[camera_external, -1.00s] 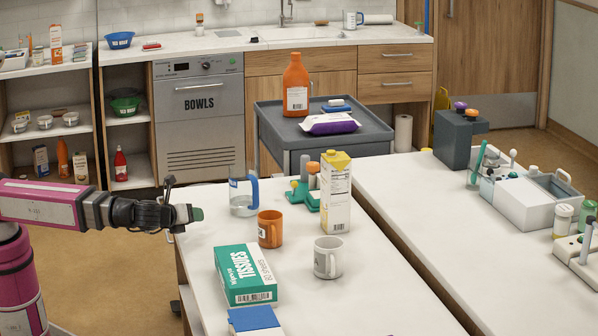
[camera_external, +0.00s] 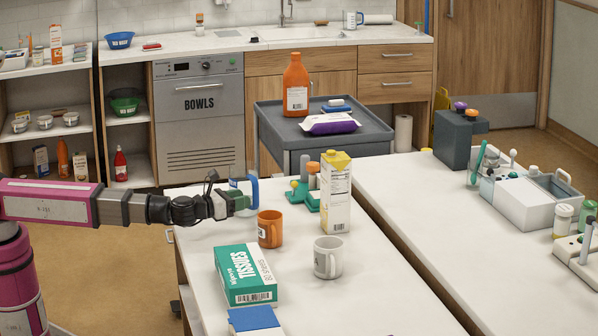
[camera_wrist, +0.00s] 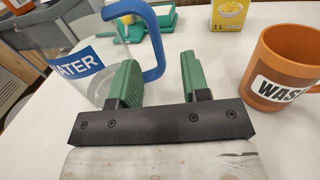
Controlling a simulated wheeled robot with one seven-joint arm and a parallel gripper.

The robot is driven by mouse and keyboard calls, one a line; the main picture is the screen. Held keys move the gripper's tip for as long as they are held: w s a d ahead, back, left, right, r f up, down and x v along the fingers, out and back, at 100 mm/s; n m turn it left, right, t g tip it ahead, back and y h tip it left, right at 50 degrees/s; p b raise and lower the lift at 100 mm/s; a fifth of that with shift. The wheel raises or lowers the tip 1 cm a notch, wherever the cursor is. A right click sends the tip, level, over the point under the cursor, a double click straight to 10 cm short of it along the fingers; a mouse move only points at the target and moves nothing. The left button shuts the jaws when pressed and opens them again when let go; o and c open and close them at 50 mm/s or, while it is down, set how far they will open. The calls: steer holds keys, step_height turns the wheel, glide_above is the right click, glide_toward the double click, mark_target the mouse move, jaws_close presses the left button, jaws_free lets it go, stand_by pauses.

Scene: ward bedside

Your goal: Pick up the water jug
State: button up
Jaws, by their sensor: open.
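The water jug is a clear vessel with a blue handle and a blue label, standing upright near the far left edge of the white table. In the external view the jug's blue handle (camera_external: 253,190) shows just beyond my gripper (camera_external: 238,202), which hides part of the body. In the wrist view the jug's label (camera_wrist: 76,67) reads "ATER", and the handle curves down between and beyond the green fingers of my gripper (camera_wrist: 160,85). The fingers are apart. The left finger overlaps the jug's body in the picture; I cannot tell whether it touches.
An orange mug (camera_external: 270,230) stands close right of the jug. A yellow-and-white carton (camera_external: 336,198) and a green rack (camera_external: 309,196) are behind it. A tissue box (camera_external: 245,275) and a white mug (camera_external: 328,258) stand nearer. The table's front-right part is clear.

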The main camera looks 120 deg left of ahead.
mark_target(256, 207)
steer(key=shift+f+x, duration=0.15)
steer(key=shift+x, duration=1.25)
steer(key=shift+f+x, duration=0.15)
steer(key=shift+x, duration=1.2)
steer(key=shift+s, duration=0.15)
steer(key=shift+c, duration=0.3)
jaws_close()
